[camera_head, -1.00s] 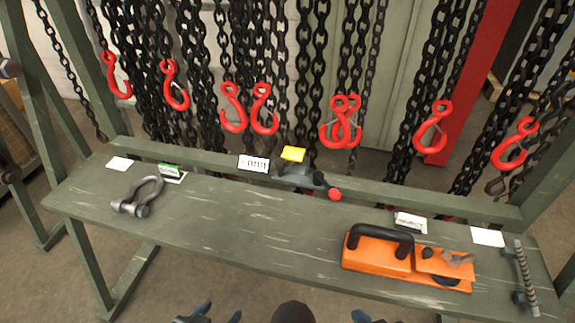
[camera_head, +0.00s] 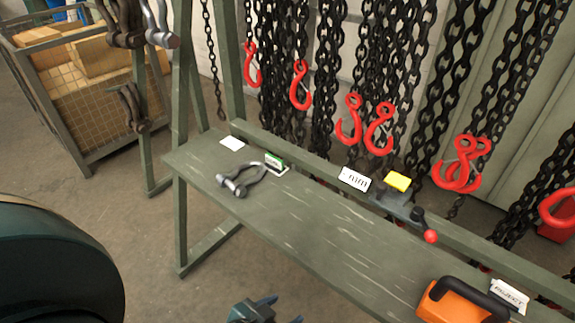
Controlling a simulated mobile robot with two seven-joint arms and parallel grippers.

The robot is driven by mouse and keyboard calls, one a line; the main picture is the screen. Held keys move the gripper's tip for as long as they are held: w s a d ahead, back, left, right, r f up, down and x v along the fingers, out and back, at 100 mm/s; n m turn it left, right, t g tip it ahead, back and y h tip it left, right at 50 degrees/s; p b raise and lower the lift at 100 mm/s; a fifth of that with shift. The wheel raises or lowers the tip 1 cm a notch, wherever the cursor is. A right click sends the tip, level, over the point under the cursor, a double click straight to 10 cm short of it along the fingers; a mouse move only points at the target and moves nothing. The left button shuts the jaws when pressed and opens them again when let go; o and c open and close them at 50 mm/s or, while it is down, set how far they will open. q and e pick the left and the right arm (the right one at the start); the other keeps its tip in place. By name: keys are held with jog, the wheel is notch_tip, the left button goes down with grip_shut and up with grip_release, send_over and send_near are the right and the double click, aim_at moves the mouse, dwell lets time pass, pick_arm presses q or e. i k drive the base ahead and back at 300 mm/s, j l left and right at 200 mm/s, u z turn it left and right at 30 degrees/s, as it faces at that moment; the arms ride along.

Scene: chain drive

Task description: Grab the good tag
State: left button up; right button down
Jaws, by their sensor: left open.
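A small card with a green top edge (camera_head: 275,161) stands at the back edge of the green bench, behind a grey shackle; its print is too small to read. A white card reading "REJECT" (camera_head: 509,295) stands at the right, behind an orange tool. A white card with dark marks (camera_head: 354,180) and a plain white card (camera_head: 232,143) are also along the back edge. My left gripper (camera_head: 281,309) is at the bottom edge, in front of the bench, open and empty, well apart from the cards. My right gripper is out of view.
The grey shackle (camera_head: 241,181) lies on the bench (camera_head: 310,225) near the green-edged card. A dark device with a red knob (camera_head: 431,236) and yellow top is farther right. The orange tool (camera_head: 455,303) is at lower right. Chains with red hooks (camera_head: 350,120) hang behind.

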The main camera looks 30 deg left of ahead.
aim_at(276, 164)
jog(key=j+z, duration=0.15)
jog(key=z, duration=0.45)
jog(key=j+z, duration=0.25)
jog(key=k+j+z, duration=0.2)
jog(key=j, duration=0.2)
jog(key=j+z, duration=0.25)
jog(key=k+j, duration=0.15)
jog(key=j, duration=0.2)
jog(key=k+j+z, duration=0.15)
jog(key=j, duration=0.2)
jog(key=k+j, duration=0.2)
jog(key=j+z, duration=0.05)
jog(key=j, duration=0.05)
